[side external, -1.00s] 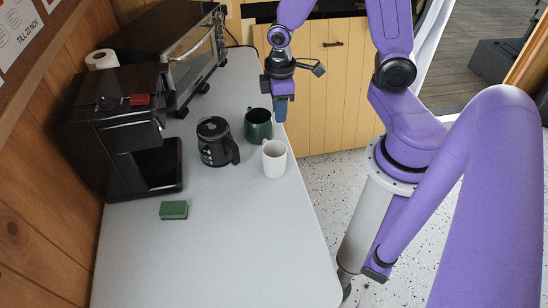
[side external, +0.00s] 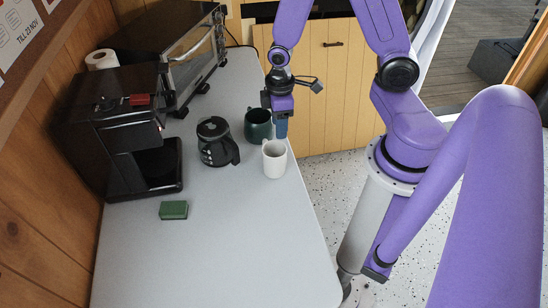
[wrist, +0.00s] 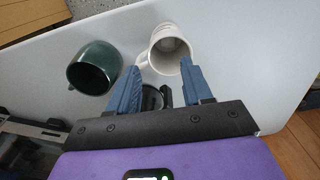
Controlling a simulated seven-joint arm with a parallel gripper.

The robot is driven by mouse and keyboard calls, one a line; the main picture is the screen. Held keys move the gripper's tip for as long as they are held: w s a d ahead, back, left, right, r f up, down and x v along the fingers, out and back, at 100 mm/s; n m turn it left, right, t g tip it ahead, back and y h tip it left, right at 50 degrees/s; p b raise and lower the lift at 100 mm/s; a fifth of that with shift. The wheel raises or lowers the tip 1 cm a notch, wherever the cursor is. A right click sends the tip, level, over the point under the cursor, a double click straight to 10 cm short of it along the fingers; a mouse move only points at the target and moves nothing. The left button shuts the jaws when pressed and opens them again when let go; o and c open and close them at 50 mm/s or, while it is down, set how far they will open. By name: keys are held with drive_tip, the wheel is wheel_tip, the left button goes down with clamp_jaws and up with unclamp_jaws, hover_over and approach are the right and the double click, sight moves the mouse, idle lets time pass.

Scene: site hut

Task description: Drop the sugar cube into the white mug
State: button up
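The white mug (side external: 274,162) stands upright near the table's right edge; in the wrist view it is just beyond my fingertips (wrist: 170,50), its handle towards the left finger. My gripper (side external: 281,134) is above and slightly behind the mug, between it and the green mug, in the side view. In the wrist view my gripper (wrist: 160,66) has its two blue fingers apart, with no cube visible between them. I do not see the sugar cube in any view. The mug's inside shows only partly, and I cannot tell what it holds.
A dark green mug (side external: 258,124) stands close behind the white mug. A black coffee carafe (side external: 214,142) is to its left. A coffee machine (side external: 120,130) and toaster oven (side external: 190,55) line the wall. A green sponge (side external: 173,210) lies nearer; the front table is clear.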

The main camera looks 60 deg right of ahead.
drive_tip(key=shift+r, duration=0.1)
wheel_tip(320, 180, up, 17)
drive_tip(key=shift+r, duration=0.15)
idle(0.8)
drive_tip(key=shift+s, duration=0.1)
drive_tip(key=s+a+f+n, duration=0.2)
drive_tip(key=s+a+n, duration=0.2)
drive_tip(key=s, duration=1.1)
drive_tip(key=a, duration=0.3)
drive_tip(key=shift+f, duration=0.2)
